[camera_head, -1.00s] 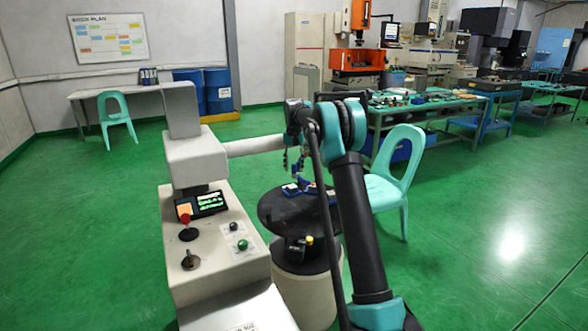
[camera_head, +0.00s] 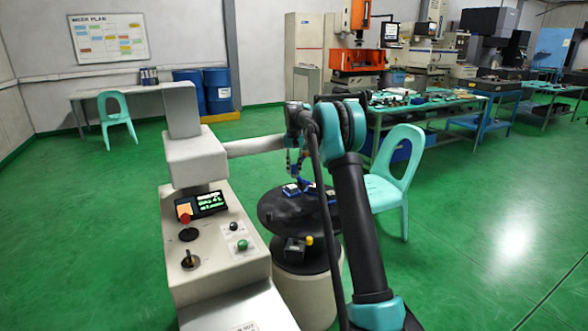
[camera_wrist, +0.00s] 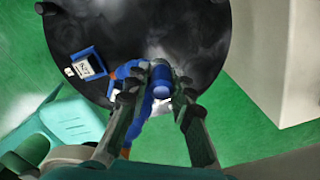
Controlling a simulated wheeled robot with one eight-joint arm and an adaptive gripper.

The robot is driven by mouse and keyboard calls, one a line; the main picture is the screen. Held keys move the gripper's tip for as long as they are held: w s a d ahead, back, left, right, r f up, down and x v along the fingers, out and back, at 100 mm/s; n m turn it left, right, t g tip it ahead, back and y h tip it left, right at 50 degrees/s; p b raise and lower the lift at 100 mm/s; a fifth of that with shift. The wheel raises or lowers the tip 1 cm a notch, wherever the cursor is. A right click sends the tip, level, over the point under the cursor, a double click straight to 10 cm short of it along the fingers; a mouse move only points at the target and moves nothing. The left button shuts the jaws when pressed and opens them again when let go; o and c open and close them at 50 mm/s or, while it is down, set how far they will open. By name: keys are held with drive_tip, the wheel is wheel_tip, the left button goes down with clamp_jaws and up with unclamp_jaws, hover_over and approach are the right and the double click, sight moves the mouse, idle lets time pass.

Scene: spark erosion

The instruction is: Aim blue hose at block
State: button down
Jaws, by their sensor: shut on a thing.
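The blue hose (camera_wrist: 133,70) shows in the wrist view, with an orange joint and a thick blue end (camera_wrist: 161,83). My gripper (camera_wrist: 160,95) is shut on the blue hose near this end, above the round black table (camera_wrist: 110,22). The head view shows my gripper (camera_head: 296,163) above the same table (camera_head: 280,212), with the blue hose (camera_head: 309,186) beneath it, small. A pale block (camera_wrist: 156,108) lies partly hidden behind the hose end and fingers. I cannot tell exactly where the hose end points.
A blue-framed box with a white label (camera_wrist: 87,66) sits on the table. A control console (camera_head: 215,235) stands left of the table. A turquoise chair (camera_head: 392,180) stands close on the right. Open green floor lies beyond.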

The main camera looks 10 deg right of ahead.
drive_tip(key=s+d+n, duration=0.1)
drive_tip(key=d+n, duration=0.8)
drive_tip(key=n, duration=0.3)
drive_tip(key=shift+d, duration=0.3)
idle(0.4)
idle(0.4)
drive_tip(key=c, duration=1.4)
unclamp_jaws()
drive_tip(key=shift+o, duration=0.2)
wheel_tip(320, 180, up, 12)
